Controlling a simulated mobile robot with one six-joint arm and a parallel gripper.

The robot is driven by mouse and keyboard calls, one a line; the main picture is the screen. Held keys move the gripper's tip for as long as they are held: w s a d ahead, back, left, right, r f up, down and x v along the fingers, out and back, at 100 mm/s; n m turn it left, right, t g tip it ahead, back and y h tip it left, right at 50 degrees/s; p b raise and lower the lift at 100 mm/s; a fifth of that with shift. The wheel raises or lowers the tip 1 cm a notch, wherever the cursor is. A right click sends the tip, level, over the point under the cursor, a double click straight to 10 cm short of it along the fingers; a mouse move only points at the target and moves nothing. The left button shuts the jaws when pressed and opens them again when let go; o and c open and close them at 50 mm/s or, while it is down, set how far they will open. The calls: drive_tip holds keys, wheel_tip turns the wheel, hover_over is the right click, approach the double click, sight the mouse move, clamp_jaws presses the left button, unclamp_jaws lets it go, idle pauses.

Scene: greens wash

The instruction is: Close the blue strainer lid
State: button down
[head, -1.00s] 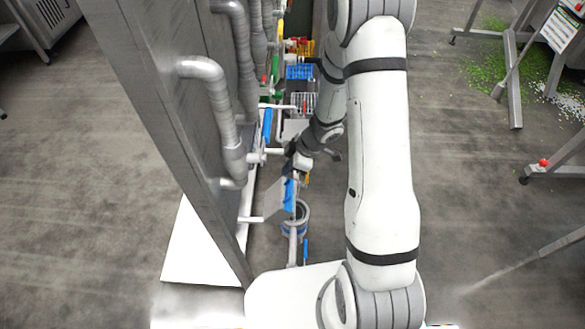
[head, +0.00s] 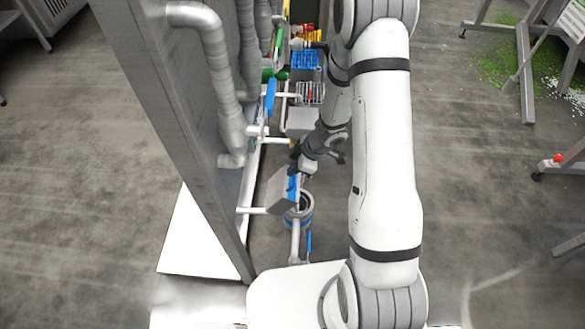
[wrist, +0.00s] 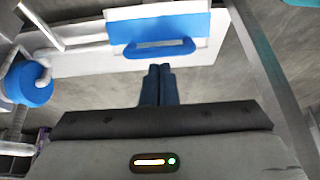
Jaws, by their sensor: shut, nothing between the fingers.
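The strainer (head: 305,208) is a round, open-topped body with a blue band on a pipe low in the head view. Its lid (head: 281,192), grey with a blue part, stands raised at the strainer's left, so the strainer is open. In the wrist view a blue panel with a looped blue handle (wrist: 160,48), apparently the lid, lies ahead of the fingertips. My gripper (head: 301,175) is just above the lid and strainer in the head view. Its dark blue fingers (wrist: 158,72) are together and empty, below the handle in the picture. Contact with the lid cannot be told.
A tall grey panel with thick pipes (head: 228,120) stands close on the left. Blue valve levers (head: 270,97) and (head: 309,243) stick up along the pipework. A blue crate (head: 305,60) lies farther back. Open floor is on the right, with a wheeled frame (head: 560,165) at the edge.

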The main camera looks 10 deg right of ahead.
drive_tip(key=shift+s+d+f+y, duration=0.15)
drive_tip(key=shift+d+y, duration=0.25)
drive_tip(key=shift+d, duration=0.45)
drive_tip(key=s+d+f+t+y+b, duration=0.1)
drive_tip(key=s+d+f+y+b, duration=0.1)
drive_tip(key=d+f+y, duration=0.6)
drive_tip(key=d+f+b, duration=0.1)
drive_tip(key=d+f, duration=0.4)
drive_tip(key=f, duration=0.1)
drive_tip(key=shift+s+t+b, duration=0.3)
drive_tip(key=shift+t+b, duration=0.1)
drive_tip(key=shift+s, duration=0.1)
wheel_tip(320, 180, up, 5)
drive_tip(key=p, duration=0.4)
drive_tip(key=s+d+p, duration=0.1)
drive_tip(key=d, duration=0.9)
drive_tip(key=shift+s+d, duration=0.35)
drive_tip(key=shift+s, duration=0.05)
